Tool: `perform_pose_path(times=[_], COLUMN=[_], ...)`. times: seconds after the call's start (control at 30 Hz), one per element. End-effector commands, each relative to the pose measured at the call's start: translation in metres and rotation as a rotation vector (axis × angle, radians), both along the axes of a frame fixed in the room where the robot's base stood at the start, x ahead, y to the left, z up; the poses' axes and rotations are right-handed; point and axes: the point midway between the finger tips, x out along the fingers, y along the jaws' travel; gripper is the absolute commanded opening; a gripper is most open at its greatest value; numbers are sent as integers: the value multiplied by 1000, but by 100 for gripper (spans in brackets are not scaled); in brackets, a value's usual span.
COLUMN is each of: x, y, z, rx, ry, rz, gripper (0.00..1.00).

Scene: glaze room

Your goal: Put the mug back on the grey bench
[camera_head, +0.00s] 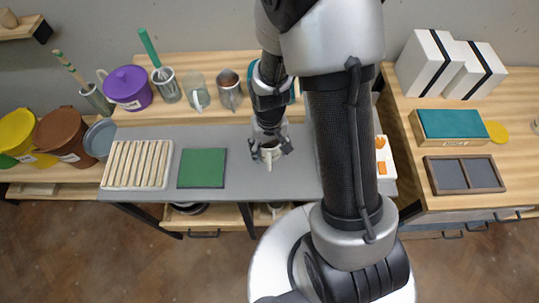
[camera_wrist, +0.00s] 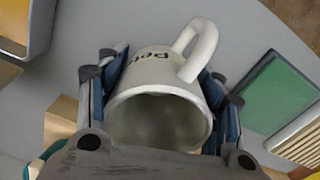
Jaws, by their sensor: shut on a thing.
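The mug (camera_wrist: 155,75) is white with dark lettering on its side. In the wrist view its open mouth faces the camera and its handle points up and right. My gripper (camera_head: 270,148) is shut on it, with one finger on each side of its body. In the head view the mug (camera_head: 269,155) shows small and partly hidden between the fingers, over the grey bench (camera_head: 235,188). I cannot tell whether its base touches the bench. The grey bench top also fills much of the wrist view (camera_wrist: 95,25).
Left of the mug lie a green mat (camera_head: 202,168) and a pale slatted rack (camera_head: 137,164). A white tray (camera_head: 388,184) with orange items stands right, partly behind my arm. Bench between mat and gripper is clear.

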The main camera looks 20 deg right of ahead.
Motion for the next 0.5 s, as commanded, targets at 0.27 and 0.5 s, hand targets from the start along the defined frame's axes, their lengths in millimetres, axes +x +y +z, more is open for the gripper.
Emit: perform_pose_path(times=[0.27,0.5], x=[0,0], y=[0,0], z=[-39,-37], rx=[0,0], ry=[1,-1], rz=[0,0], gripper=[24,24])
